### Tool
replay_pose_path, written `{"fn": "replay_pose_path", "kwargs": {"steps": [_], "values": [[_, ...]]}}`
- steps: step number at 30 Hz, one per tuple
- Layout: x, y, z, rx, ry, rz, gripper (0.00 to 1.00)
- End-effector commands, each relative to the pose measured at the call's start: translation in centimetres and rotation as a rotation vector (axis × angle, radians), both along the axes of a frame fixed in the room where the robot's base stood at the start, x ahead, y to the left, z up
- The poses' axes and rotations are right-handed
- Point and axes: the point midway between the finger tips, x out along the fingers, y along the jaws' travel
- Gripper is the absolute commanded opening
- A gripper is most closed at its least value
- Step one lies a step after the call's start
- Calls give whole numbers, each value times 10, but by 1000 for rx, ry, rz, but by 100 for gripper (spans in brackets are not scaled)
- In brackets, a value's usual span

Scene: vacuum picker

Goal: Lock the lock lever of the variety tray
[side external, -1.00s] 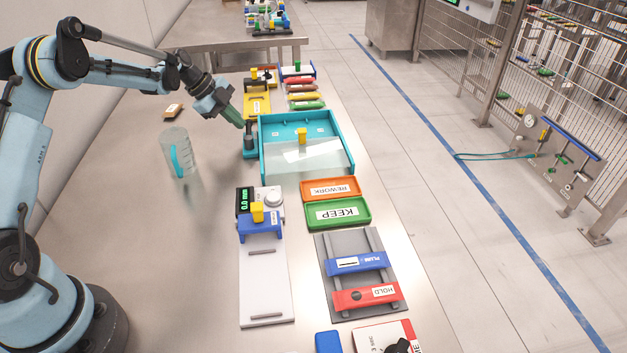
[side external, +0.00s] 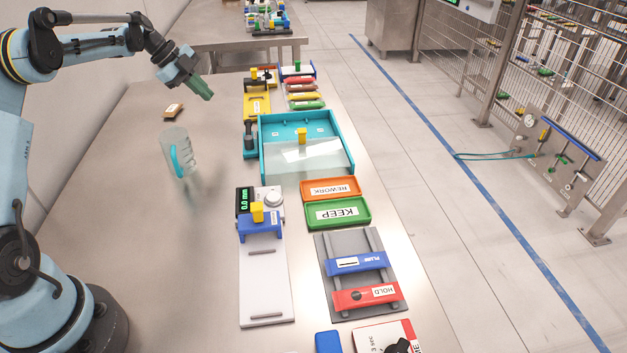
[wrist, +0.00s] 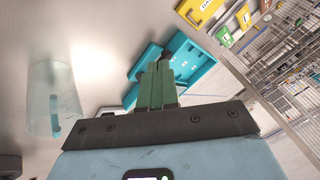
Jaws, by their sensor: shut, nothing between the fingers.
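The variety tray (side external: 265,152) is a teal box with a clear front panel and a yellow block in it, in the middle of the side view. Its dark lock lever (side external: 250,132) stands roughly upright on a teal mount at the tray's left side. My gripper (side external: 208,96) has green fingers and hangs in the air to the upper left of the lever, apart from it. The fingers are shut and empty. In the wrist view, the shut fingers (wrist: 158,66) cover part of the tray (wrist: 197,62). A dark piece, seemingly the lever (wrist: 167,56), shows just beyond their tips.
A clear jug (side external: 176,150) with a teal handle stands left of the tray. Orange REWORK (side external: 331,189) and green KEEP (side external: 338,213) trays lie in front of it. A yellow fixture (side external: 257,105) stands behind. The table's left side is mostly clear.

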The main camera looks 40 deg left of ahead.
Motion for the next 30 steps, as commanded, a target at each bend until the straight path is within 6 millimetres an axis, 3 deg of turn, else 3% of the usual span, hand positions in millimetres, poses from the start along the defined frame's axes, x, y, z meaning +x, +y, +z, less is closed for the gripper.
{"fn": "replay_pose_path", "kwargs": {"steps": [6,20,25,30], "values": [[-1,9,14,0,0,1,0],[-1,8,18,-1,5,7,0],[-2,-19,35,-13,54,96,0],[-14,-67,60,-33,128,277,0]]}}
